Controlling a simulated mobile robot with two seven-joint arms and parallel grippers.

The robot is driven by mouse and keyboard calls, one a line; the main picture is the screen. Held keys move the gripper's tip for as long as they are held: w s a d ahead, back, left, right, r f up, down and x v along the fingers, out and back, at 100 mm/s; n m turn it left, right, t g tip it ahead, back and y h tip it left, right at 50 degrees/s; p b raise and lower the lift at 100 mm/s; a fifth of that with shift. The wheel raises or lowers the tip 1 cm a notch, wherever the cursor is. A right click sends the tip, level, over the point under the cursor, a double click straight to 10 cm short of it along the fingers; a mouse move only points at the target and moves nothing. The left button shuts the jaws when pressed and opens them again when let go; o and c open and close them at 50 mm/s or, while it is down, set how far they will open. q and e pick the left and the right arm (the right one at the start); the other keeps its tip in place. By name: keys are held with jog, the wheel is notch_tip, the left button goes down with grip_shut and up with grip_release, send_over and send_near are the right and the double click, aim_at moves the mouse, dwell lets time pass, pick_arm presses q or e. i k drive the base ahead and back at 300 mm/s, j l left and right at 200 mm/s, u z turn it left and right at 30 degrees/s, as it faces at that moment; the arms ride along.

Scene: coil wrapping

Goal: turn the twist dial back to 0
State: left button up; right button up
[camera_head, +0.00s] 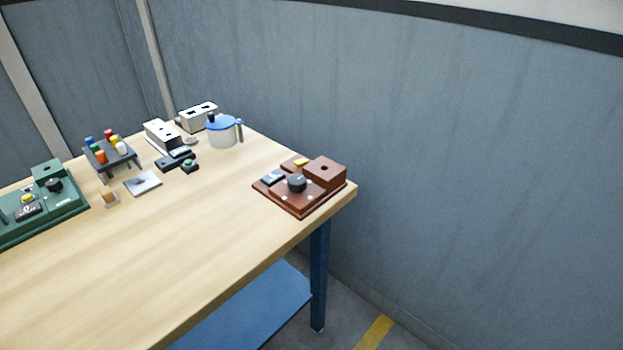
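A black round dial (297,183) sits on top of a brown-red device (313,205) at the right end of the wooden table. The device also has a raised block with a dark hole, a yellow part and a small grey display. A second black dial (54,185) sits on a green device (72,207) at the left edge of the view, which is partly cut off. The markings and settings of both dials are too small to read. Neither of my grippers is in view.
The wooden table (190,240) is clear along its front. A rack of coloured spools (112,158), a blue-lidded pot (222,132), white boxes (162,134) and small dark items (174,162) stand farther back. A grey wall (450,150) rises behind and right.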

aim_at(296, 183)
jog(key=i+l+u, duration=0.1)
jog(key=l, duration=0.25)
jog(key=i+l+u, duration=0.15)
jog(key=i+l, duration=0.15)
jog(key=i+l+u, duration=0.1)
jog(key=l, duration=0.4)
jog(key=i, duration=0.1)
